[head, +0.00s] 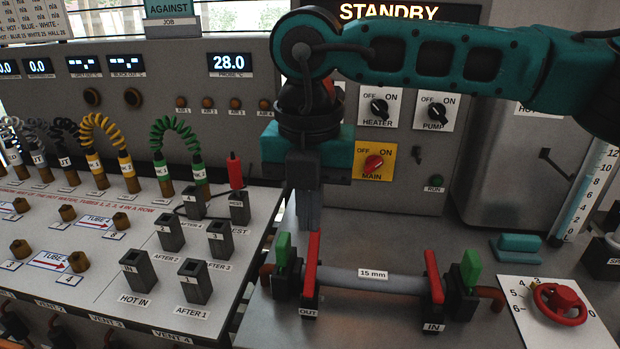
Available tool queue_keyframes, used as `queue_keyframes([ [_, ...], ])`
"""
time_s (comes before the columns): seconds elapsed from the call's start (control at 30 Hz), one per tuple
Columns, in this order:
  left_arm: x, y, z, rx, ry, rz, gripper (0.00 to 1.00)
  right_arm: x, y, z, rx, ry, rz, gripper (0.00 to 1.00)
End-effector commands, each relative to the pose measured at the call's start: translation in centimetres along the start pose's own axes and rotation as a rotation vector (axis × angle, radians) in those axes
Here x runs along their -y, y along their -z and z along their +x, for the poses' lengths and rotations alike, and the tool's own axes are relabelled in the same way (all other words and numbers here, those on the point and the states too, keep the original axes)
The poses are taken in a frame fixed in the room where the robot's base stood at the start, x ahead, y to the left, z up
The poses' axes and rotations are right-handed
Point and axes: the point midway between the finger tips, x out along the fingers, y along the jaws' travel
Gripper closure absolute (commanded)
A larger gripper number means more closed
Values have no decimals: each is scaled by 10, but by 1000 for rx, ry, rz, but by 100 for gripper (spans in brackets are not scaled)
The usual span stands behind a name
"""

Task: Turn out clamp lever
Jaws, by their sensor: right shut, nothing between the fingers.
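A grey pipe (355,281) marked 15 mm lies across the bench between two black fittings. At its left end a red lever (312,262) stands upright above the OUT label (309,312). A green lever (282,256) stands just left of it. At the right end another red lever (432,275) stands above the IN label (433,327), with a green lever (470,268) beside it. My right gripper (308,226) points down, shut and empty, just above or behind the top of the OUT red lever. Whether it touches the lever is unclear. My left gripper is not in view.
A white panel with several black sockets (195,282) and brass plugs lies to the left. A red handwheel (560,303) sits on a dial plate at the lower right. A teal block (519,247) stands behind it. Heater, pump and main switches (375,163) are on the wall behind.

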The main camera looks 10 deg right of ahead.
Motion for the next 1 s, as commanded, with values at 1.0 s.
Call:
queue_keyframes([
  [1.0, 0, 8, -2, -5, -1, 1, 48, 0, -28, 61, -15, -1, -1, 100],
])
